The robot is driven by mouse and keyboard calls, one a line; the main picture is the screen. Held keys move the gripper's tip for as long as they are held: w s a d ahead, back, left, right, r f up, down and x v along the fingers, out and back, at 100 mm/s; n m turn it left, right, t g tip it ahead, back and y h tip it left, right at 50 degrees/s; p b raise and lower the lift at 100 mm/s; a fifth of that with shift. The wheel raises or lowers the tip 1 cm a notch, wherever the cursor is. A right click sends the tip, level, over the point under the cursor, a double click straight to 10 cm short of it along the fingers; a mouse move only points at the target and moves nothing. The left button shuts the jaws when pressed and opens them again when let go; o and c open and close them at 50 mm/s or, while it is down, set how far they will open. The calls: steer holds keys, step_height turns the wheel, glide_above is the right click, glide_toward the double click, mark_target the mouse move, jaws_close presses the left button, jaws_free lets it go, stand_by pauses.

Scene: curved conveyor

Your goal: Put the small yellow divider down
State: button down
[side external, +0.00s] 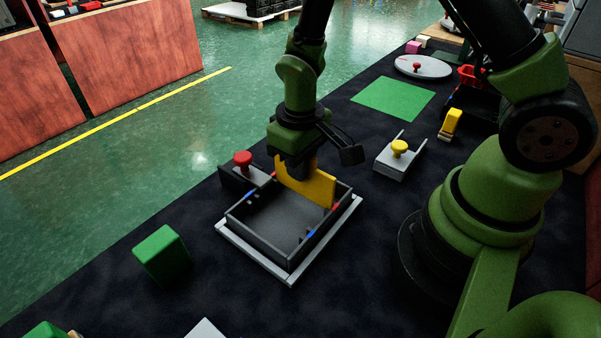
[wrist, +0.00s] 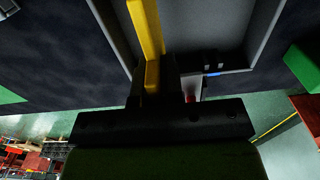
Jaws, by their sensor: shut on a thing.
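The small yellow divider (side external: 307,185) is a flat yellow plate with its lower edge at the far end of the dark open tray (side external: 250,235). My gripper (side external: 297,170) points down over that end and is shut on the divider. In the wrist view the divider (wrist: 147,40) runs up from between my gripper's fingers (wrist: 152,85), with the tray's grey floor (wrist: 205,30) to its right. Blue and red marks show on the tray walls. I cannot tell whether the divider touches the tray floor.
A holder with a red knob (side external: 243,160) stands against the tray's far left corner. A grey holder with a yellow knob (side external: 399,150) is to the right. A green block (side external: 162,254) lies left of the tray. A green mat (side external: 394,97) lies farther back.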

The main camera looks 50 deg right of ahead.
step_height(320, 180, up, 13)
glide_above(276, 225)
step_height(276, 225, down, 15)
steer(key=shift+f, duration=0.1)
stand_by(0.5)
steer(key=shift+s+f, duration=0.1)
steer(key=shift+f, duration=0.1)
steer(key=c, duration=1.2)
jaws_free()
steer(key=shift+c, duration=0.2)
steer(key=shift+r, duration=0.15)
